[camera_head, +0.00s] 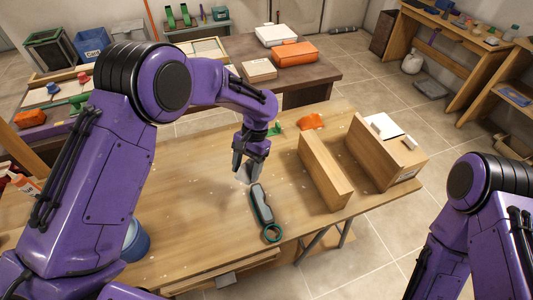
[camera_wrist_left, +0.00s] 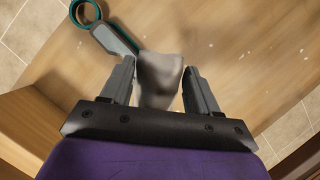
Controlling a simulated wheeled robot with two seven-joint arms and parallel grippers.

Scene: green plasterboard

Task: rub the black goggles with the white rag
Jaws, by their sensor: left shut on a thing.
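My left gripper (camera_head: 247,172) points down over the wooden table, near its middle. It is shut on the white rag (camera_wrist_left: 160,80), which shows as a pale, crumpled, blurred piece between the fingers in the left wrist view. In the head view, only a little of the rag (camera_head: 243,175) shows below the fingers. A long dark grey thing with a teal ring (camera_head: 262,206) lies just in front of the gripper; its ring also shows in the left wrist view (camera_wrist_left: 85,14). I cannot tell whether it is the black goggles. My right gripper is out of view.
A long wooden block (camera_head: 325,172) and a cardboard box (camera_head: 385,158) stand to the right on the table. An orange thing (camera_head: 312,121) and a green thing (camera_head: 275,129) lie behind. A blue bucket (camera_head: 135,242) is at the left. The table's middle left is mostly clear.

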